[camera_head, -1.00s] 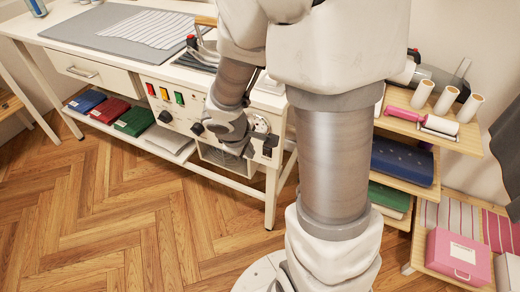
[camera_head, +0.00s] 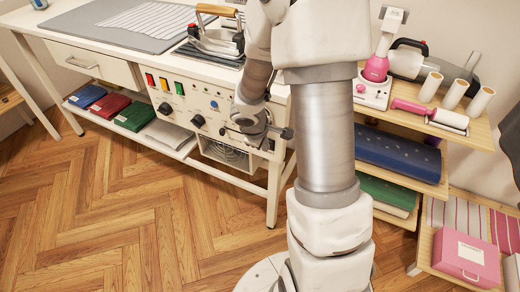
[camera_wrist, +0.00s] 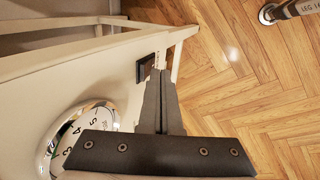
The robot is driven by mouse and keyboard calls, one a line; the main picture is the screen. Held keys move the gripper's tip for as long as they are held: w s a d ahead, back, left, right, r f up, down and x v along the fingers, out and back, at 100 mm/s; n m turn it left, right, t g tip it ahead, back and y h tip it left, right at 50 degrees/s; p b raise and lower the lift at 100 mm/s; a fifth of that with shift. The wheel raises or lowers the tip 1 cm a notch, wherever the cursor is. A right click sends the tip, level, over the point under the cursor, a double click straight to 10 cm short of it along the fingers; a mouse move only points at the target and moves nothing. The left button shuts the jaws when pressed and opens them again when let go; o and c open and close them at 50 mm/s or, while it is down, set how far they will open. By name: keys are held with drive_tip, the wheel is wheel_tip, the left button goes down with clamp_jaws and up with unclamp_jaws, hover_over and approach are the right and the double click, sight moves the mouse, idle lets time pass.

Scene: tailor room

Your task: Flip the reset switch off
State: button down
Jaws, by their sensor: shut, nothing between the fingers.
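The white control panel (camera_head: 182,98) under the table's front edge carries coloured lamps, dark knobs and a blue button. A dark square fitting (camera_wrist: 145,66), possibly the reset switch, sits on the panel face in the wrist view. Its setting cannot be read. My gripper (camera_wrist: 161,73) is shut and empty, with its tips beside or just in front of this fitting; contact cannot be told. A chrome-rimmed dial (camera_wrist: 76,140) is at the lower left, close to my gripper's palm. In the head view my gripper (camera_head: 264,140) is at the panel's right end and hides the dial.
An iron (camera_head: 215,40) stands on the table above the panel. Folded cloths (camera_head: 134,117) lie on the lower shelf. A table leg (camera_head: 273,193) stands below the panel's right end. A wooden shelf unit (camera_head: 440,133) is at the right. The floor in front is clear.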

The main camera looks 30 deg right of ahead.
drive_tip(key=shift+w+d, duration=0.1)
idle(0.3)
drive_tip(key=shift+w+d+r, duration=0.1)
drive_tip(key=shift+w+d, duration=0.1)
drive_tip(key=shift+r+p, duration=0.65)
drive_tip(key=shift+r, duration=0.15)
